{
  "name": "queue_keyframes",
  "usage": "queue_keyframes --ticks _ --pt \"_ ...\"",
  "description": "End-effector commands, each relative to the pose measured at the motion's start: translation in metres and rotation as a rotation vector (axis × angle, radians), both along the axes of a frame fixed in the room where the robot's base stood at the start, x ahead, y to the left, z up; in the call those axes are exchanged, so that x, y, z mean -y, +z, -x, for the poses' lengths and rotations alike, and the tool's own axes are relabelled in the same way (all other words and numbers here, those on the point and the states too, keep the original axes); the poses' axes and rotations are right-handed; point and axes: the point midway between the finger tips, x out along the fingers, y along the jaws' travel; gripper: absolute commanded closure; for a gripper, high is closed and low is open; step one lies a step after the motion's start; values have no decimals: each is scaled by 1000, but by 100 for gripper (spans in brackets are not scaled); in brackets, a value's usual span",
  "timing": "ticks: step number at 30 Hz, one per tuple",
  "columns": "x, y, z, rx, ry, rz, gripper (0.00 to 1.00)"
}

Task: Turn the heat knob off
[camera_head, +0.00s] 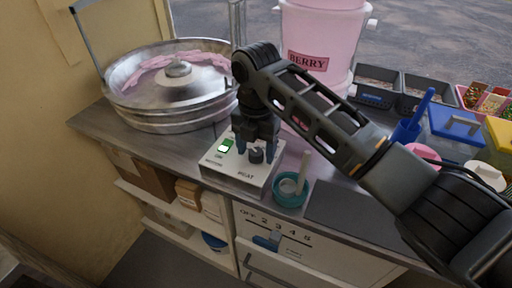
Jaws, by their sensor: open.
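The heat knob (256,156) is a small dark knob on top of a pale control box (233,183) at the counter's front edge. The word HEAT is printed in front of it. A lit green switch (226,145) sits to its left on the same box. My gripper (257,160) points down at the knob, open, with its fingers at or just above it. I cannot tell whether the fingers touch the knob. The knob's pointer direction is too small to read.
A metal floss pan (122,112) with pink floss stands left behind the box. A teal cup (290,197) holding a pale stick stands close at right. A pink BERRY container (322,30) is behind my arm. A dark mat (345,212) lies right of the cup.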

Motion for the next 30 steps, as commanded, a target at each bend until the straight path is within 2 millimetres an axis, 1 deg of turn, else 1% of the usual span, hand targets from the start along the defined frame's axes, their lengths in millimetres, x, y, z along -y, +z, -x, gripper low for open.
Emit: queue_keyframes --ticks 2,5,12,16,21,30 --pt "0 4 0 1 0 -1 34" --pt "0 16 -1 4 0 -2 34" --pt "0 55 -1 3 1 -1 34" --pt "0 70 -1 1 0 -1 34" --pt "0 78 0 0 0 -1 34" --pt "0 78 0 0 0 -1 34"
